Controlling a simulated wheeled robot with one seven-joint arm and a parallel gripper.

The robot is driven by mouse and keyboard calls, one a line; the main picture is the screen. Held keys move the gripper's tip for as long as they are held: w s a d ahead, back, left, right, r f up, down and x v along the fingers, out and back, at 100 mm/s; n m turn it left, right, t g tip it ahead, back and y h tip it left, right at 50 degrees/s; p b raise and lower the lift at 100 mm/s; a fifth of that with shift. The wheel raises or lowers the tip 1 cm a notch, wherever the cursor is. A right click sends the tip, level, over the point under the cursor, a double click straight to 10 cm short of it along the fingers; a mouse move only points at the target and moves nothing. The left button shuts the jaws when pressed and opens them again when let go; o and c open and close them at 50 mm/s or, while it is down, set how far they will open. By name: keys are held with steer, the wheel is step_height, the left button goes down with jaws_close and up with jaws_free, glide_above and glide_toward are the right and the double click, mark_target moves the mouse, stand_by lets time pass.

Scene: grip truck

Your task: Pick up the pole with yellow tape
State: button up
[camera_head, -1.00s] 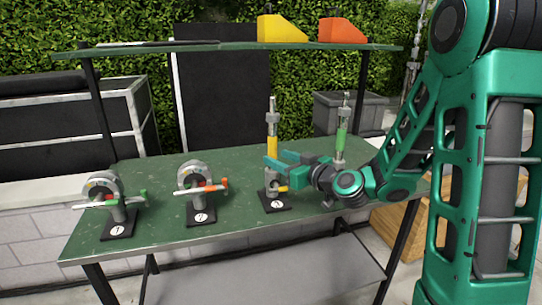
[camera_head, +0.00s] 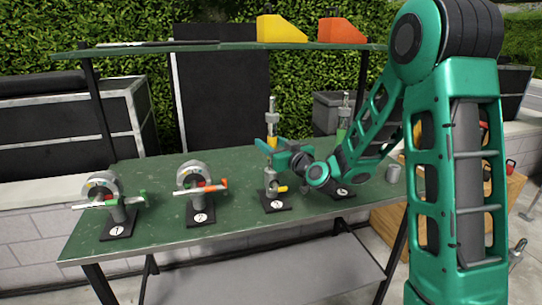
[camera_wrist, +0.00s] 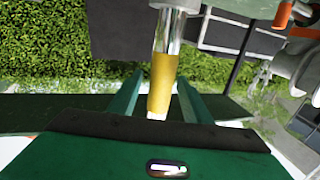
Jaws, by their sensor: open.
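The pole with yellow tape (camera_head: 272,118) stands upright in a holder on a black base plate on the green table, third from the left. My gripper (camera_head: 265,147) is open at the height of the yellow tape. In the wrist view the yellow-taped part of the pole (camera_wrist: 163,75) shows between the two green fingers of my gripper (camera_wrist: 160,85), with a gap on both sides. Part of the pole is hidden by my fingers in the head view.
Two round clamps, one with green handles (camera_head: 104,190) and one with orange handles (camera_head: 193,180), stand to the left on the table (camera_head: 155,225). A green-taped pole (camera_head: 343,120) stands behind my arm. A shelf (camera_head: 215,47) holds yellow and orange wedges above the table's back.

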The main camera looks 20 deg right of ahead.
steer(key=x, duration=0.3)
jaws_close()
steer(key=shift+r, duration=0.1)
